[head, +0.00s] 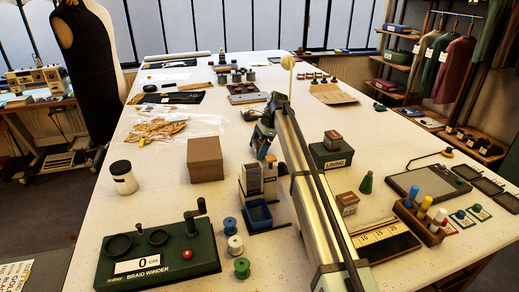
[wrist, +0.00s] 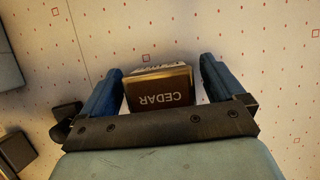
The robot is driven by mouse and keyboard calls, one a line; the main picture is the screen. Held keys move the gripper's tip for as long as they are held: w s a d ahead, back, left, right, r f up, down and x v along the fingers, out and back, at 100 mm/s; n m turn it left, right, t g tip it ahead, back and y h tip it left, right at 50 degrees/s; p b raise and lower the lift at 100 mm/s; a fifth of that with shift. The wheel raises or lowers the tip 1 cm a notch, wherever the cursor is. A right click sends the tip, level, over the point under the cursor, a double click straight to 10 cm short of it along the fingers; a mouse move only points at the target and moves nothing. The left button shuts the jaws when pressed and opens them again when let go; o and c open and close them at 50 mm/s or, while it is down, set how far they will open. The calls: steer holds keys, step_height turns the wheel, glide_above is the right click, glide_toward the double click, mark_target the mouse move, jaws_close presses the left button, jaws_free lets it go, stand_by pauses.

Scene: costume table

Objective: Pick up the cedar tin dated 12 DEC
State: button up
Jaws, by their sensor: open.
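In the wrist view a brown tin (wrist: 158,92) with CEDAR upside down on its face sits between the fingers of my gripper (wrist: 161,68). The fingers are open, with a small gap on each side of the tin. Dark marks show along the tin's far pale edge, too small to read as a date. In the head view my gripper (head: 265,150) is low over the middle of the table, and my arm hides part of that area. A small brown tin (head: 333,137) sits on the green LINING box (head: 330,155); its writing is unreadable.
A brown carton (head: 205,158) and a grey-and-white holder with a blue tray (head: 258,213) stand left of my arm. Another small brown box (head: 347,203) is on the right, beside a green cone (head: 366,182). The braid winder (head: 158,250) fills the near left.

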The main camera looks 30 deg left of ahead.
steer(key=shift+c, duration=0.2)
steer(key=c, duration=1)
steer(key=shift+r, duration=0.1)
steer(key=shift+c, duration=0.2)
